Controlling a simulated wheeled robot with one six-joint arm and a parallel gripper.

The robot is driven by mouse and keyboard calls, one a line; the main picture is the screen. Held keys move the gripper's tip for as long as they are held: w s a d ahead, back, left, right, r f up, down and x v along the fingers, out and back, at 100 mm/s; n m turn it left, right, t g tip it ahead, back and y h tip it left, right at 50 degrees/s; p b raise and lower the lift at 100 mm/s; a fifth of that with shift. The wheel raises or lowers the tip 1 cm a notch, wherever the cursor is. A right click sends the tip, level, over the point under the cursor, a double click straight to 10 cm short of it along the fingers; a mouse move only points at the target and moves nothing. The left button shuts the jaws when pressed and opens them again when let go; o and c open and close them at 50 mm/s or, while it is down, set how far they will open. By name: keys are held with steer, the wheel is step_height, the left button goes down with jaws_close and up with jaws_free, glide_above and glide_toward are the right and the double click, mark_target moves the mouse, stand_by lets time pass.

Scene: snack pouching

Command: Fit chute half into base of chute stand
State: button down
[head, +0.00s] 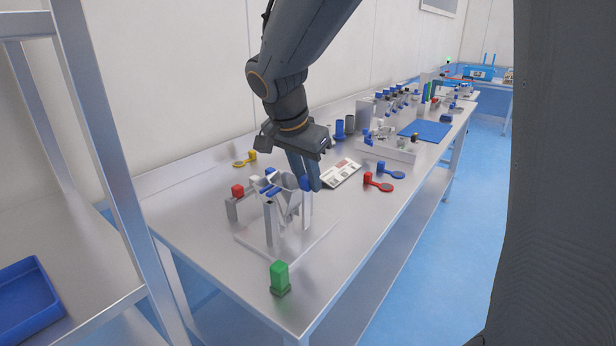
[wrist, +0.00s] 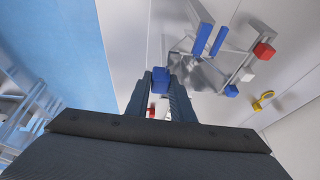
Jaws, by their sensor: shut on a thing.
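The chute stand is a pale base plate (head: 315,246) with grey uprights (head: 270,222) and angled grey panels with blue strips, on the near part of the table. My gripper (head: 304,178) points down over the stand's right side. It is shut on a small blue block, apparently the handle of the chute half (head: 306,184); the block also shows between the fingertips (wrist: 160,85) in the wrist view. A pale upright piece shows below the block in the head view. I cannot tell whether it belongs to the held half or touches the base. The stand's blue strips (wrist: 203,40) show in the wrist view.
A green block (head: 280,277) stands at the front edge and a red block (head: 238,190) left of the stand. A yellow scoop (head: 246,160), a printed card (head: 341,173), red (head: 378,182) and blue (head: 390,171) scoops lie beyond. A blue mat (head: 425,131) is farther back.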

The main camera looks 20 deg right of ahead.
steer(key=shift+f+b, duration=0.8)
steer(key=shift+f, duration=0.25)
steer(key=c, duration=1.5)
jaws_free()
steer(key=shift+o, duration=0.2)
steer(key=v, duration=0.7)
steer(key=shift+a+r+b, duration=0.1)
steer(key=shift+r+b, duration=0.3)
